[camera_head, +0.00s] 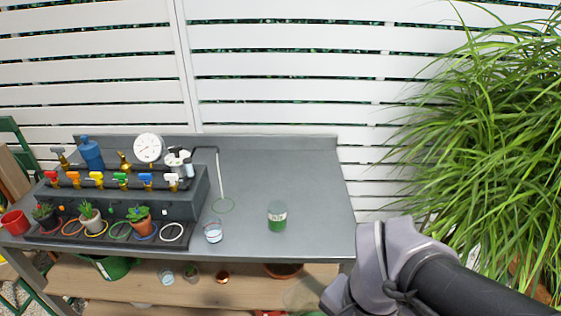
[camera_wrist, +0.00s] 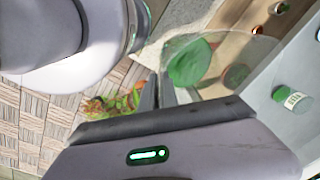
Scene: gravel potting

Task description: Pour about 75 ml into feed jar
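A small clear jar (camera_head: 277,216) with green contents and a pale label stands on the grey bench; it looks like the feed jar, but I cannot read its label. It also shows at the right of the wrist view (camera_wrist: 293,98). My gripper (camera_wrist: 160,92) is low at the bench's front right, apart from that jar. Its fingers are close together on a large clear cup (camera_wrist: 232,50), faintly visible in the head view (camera_head: 302,293). A green patch shows in or through the cup; I cannot tell which.
A glass of clear liquid (camera_head: 213,233) stands left of the labelled jar. A thin spout (camera_head: 219,175), coloured taps and a tray (camera_head: 60,236) with small potted plants are at the left. The bench (camera_head: 300,175) is clear behind the jar. Tall grass (camera_head: 490,130) stands right.

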